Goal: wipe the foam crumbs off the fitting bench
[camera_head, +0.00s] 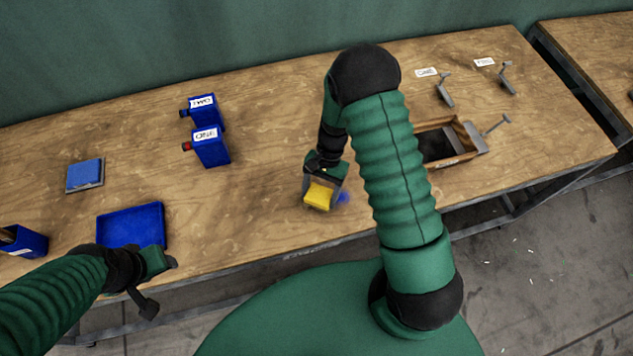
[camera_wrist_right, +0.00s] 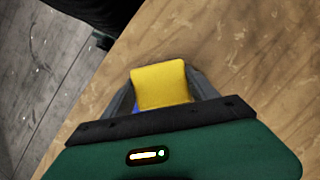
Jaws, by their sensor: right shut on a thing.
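The fitting bench (camera_head: 262,104) is a long wooden table across the head view. My right gripper (camera_head: 321,187) is shut on a yellow sponge (camera_head: 319,196) low over the front middle of the bench. The sponge also shows between the fingers (camera_wrist_right: 160,88) in the right wrist view. I cannot tell whether it touches the wood. A small blue patch (camera_head: 343,197) shows just right of the sponge; what it is is unclear. I cannot make out crumbs on the bench. My left gripper (camera_head: 160,285) is at the front left edge, its fingers apart and empty.
A blue tray (camera_head: 135,226), a blue pad (camera_head: 85,175), a blue holder (camera_head: 22,240) and two blue bottles (camera_head: 203,112) (camera_head: 210,147) stand left. A wooden box (camera_head: 462,130) and metal clamps (camera_head: 444,90) (camera_head: 507,77) are right. White bits lie on the floor (camera_head: 540,270).

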